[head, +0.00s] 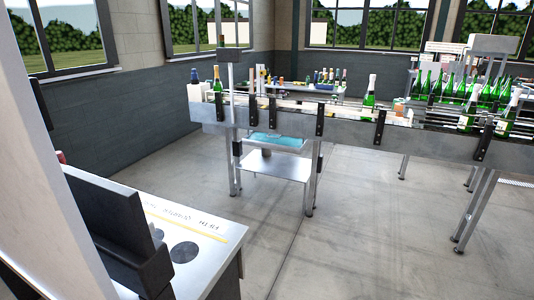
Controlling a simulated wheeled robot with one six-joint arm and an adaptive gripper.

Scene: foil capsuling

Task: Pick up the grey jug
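I cannot make out a grey jug for certain in the head view. A small greyish shape (266,153) shows beneath the blue tray (290,141) under the conveyor, partly hidden by it and too small to identify. I see no gripper fingers that I can name with certainty. A large pale column and dark parts fill the left edge and hide part of the counter.
A conveyor (345,130) with green bottles crosses the middle, on metal legs. A low metal shelf (272,171) stands under it. A white-topped counter (205,262) is at lower left. A back table (318,88) holds several bottles. The floor (345,245) in front is clear.

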